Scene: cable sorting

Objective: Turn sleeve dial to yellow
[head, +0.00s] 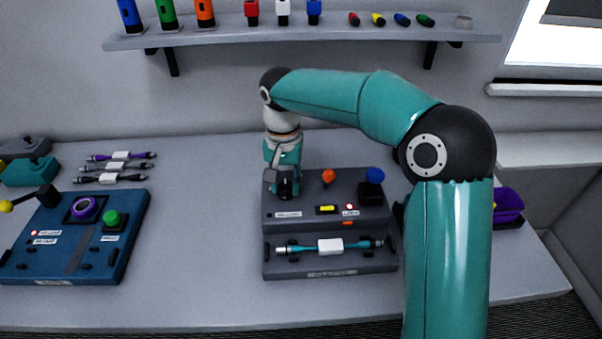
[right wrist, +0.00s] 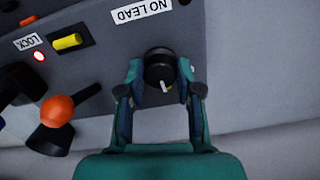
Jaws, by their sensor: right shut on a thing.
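The sleeve dial (right wrist: 158,70) is a black round knob with a white pointer mark, on the grey machine's upper panel. In the right wrist view my right gripper (right wrist: 160,88) has its two fingers on either side of the dial, shut on it. In the head view my right gripper (head: 286,186) comes down from above onto the left end of the grey machine (head: 330,272), and it partly hides the dial. A teal cable (head: 300,248) with a white label lies in the machine's front tray. My left gripper is not in view.
On the machine are an orange knob (head: 328,176), a blue knob (head: 374,175) and a yellow lock switch (head: 326,210). A blue station (head: 70,250) stands left, with several cables (head: 115,167) behind it. A shelf (head: 300,38) hangs above. The table between the stations is clear.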

